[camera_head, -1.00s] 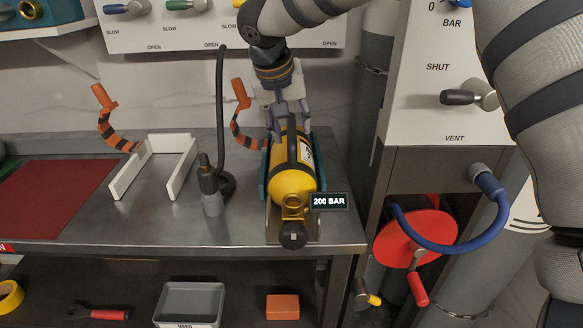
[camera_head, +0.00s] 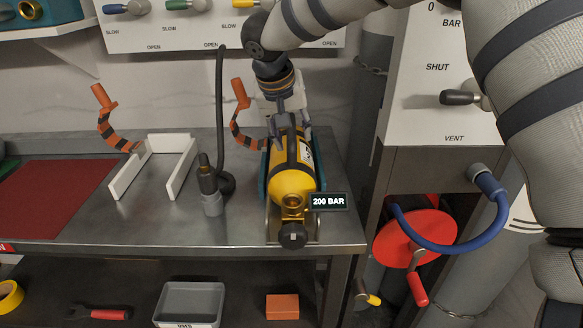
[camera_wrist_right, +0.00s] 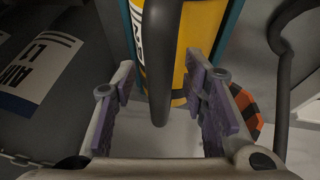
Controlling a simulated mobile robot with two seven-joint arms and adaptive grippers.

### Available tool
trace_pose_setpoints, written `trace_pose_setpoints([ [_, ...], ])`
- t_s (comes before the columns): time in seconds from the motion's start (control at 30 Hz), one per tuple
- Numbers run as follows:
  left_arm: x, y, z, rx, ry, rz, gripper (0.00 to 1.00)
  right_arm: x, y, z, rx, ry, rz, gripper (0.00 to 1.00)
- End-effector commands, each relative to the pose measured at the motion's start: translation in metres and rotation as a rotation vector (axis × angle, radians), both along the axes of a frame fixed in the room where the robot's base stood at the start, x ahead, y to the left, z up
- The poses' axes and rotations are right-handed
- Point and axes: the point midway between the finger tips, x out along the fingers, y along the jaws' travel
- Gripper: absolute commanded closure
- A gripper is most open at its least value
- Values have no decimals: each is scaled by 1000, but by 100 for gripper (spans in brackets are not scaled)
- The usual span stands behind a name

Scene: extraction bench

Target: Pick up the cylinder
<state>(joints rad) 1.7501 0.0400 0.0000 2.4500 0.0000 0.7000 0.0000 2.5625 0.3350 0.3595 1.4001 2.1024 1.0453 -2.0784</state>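The yellow cylinder (camera_head: 291,186) lies on its side in a teal cradle (camera_head: 264,181) on the bench, its brass valve end and black knob towards me. A black handle bar runs along its top. A "200 BAR" tag shows at its valve end. My right gripper (camera_head: 291,131) is at the cylinder's far end. In the right wrist view, its two purple-padded fingers (camera_wrist_right: 159,84) are spread apart, with the black handle (camera_wrist_right: 159,62) between them and a gap visible on both sides. The yellow body also shows in that view (camera_wrist_right: 197,38). My left gripper is not in view.
A black hose with a nozzle (camera_head: 209,185) stands left of the cylinder. Farther left are a white open frame (camera_head: 122,180) and a red mat (camera_head: 55,197). Orange-striped arms (camera_head: 240,115) rise behind. A vent panel with a blue hose (camera_head: 455,237) stands right of the bench.

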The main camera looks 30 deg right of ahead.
Motion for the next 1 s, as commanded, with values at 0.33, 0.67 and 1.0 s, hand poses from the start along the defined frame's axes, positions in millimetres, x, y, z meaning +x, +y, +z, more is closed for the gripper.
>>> trace_pose_setpoints([
  [0.33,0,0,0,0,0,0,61,0,0,0,1,0,0,100],
  [0.67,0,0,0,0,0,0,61,2,0,4,-1,-10,1,100],
  [1.0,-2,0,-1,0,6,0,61,3,0,30,0,-15,2,100],
])
